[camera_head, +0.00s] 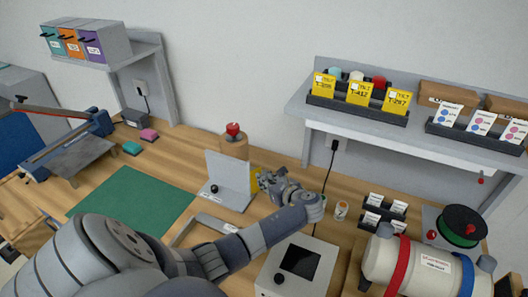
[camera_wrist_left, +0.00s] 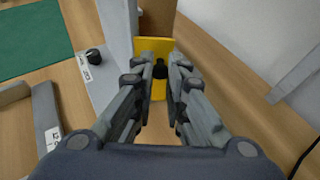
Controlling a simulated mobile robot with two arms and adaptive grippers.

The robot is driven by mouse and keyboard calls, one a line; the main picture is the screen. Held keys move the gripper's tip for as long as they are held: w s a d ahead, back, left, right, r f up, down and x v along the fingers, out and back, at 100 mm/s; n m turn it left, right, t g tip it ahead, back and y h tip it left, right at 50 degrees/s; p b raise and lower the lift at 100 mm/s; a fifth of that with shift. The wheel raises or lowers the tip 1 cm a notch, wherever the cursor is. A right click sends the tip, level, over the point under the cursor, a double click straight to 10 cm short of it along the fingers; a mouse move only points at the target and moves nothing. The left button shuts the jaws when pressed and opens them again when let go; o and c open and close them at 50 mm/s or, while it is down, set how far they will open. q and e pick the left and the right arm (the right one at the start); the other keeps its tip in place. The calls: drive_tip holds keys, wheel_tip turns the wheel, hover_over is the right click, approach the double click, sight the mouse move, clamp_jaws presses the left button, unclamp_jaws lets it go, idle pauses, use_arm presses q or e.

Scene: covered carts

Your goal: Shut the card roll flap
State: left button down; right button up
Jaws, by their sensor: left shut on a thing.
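A yellow flap (camera_head: 255,182) shows just left of my left gripper (camera_head: 268,181) in the head view. In the left wrist view the yellow flap (camera_wrist_left: 146,46) stands in front of a brown card surface (camera_wrist_left: 157,18), with a black knob (camera_wrist_left: 160,70) on its face. My left gripper (camera_wrist_left: 160,78) is shut on this knob. The brown card roll (camera_head: 235,147) stands upright behind a grey bracket, with a red thing on top. The fingers and bracket hide parts of the flap, so its hinge and exact angle cannot be told. My right gripper is not in view.
The grey L-shaped bracket (camera_head: 230,177) with a black knob stands close left of the gripper. A white box (camera_head: 299,263) with a dark screen and a small jar (camera_head: 341,210) lie to the right. The green mat (camera_head: 130,203) is bare.

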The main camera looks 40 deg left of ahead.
use_arm(q)
drive_tip(key=n+g+b, duration=0.1)
drive_tip(key=g+b, duration=0.1)
drive_tip(key=w+n+g+b, duration=0.1)
drive_tip(key=n+b, duration=0.1)
drive_tip(key=w+a+n+g+b, duration=0.1)
drive_tip(key=g+b, duration=0.1)
drive_tip(key=shift+w+f+n+g, duration=0.1)
drive_tip(key=shift+f+n+g, duration=0.2)
drive_tip(key=shift+n, duration=0.1)
drive_tip(key=c, duration=2.2)
unclamp_jaws()
drive_tip(key=shift+a+r, duration=0.1)
drive_tip(key=shift+r, duration=0.2)
drive_tip(key=shift+c, duration=0.2)
drive_tip(key=o, duration=0.7)
drive_tip(key=v, duration=1.2)
drive_tip(key=shift+f, duration=0.1)
